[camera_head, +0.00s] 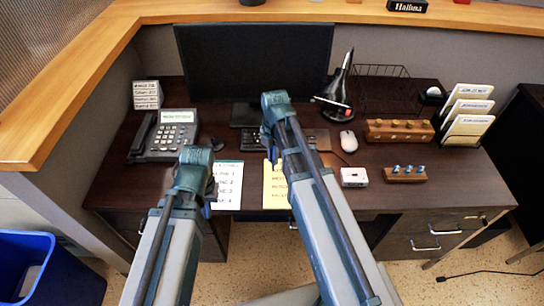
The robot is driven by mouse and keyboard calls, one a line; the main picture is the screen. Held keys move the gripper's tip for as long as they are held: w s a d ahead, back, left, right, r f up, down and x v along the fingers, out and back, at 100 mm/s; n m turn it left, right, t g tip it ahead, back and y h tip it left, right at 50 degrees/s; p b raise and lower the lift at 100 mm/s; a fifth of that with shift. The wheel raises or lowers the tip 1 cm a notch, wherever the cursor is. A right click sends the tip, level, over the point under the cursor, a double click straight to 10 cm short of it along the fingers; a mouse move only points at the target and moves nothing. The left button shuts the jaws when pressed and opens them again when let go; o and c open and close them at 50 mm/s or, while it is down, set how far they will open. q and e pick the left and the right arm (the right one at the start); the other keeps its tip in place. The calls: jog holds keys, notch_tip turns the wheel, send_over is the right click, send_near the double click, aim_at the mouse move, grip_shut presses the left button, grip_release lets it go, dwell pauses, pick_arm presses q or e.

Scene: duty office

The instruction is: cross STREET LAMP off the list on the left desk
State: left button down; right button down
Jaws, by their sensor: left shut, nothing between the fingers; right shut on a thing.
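A yellow sheet (275,196) with dark handwriting lies near the desk's front edge, partly covered by my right arm. A white sheet (229,176) with several printed lines lies to its left, partly behind my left gripper. I cannot read STREET LAMP on either sheet. My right gripper (273,152) points down above the far end of the yellow sheet. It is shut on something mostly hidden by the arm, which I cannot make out. My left gripper (210,196) is shut and empty, at the left edge of the white sheet.
A phone (168,138) stands left, a monitor (255,60) and keyboard (310,137) behind. A mouse (348,141), white box (354,177) and wooden stamp racks (398,131) are right. A dark stand (341,92) is beside the monitor. A blue bin (80,285) is at lower left.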

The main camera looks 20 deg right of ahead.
jog(key=shift+s+d, duration=0.45)
jog(key=shift+d, duration=1.15)
jog(key=shift+s+d, duration=0.5)
jog(key=shift+d, duration=1.15)
jog(key=shift+s+d, duration=0.45)
jog(key=shift+d, duration=1.15)
dwell(3.2)
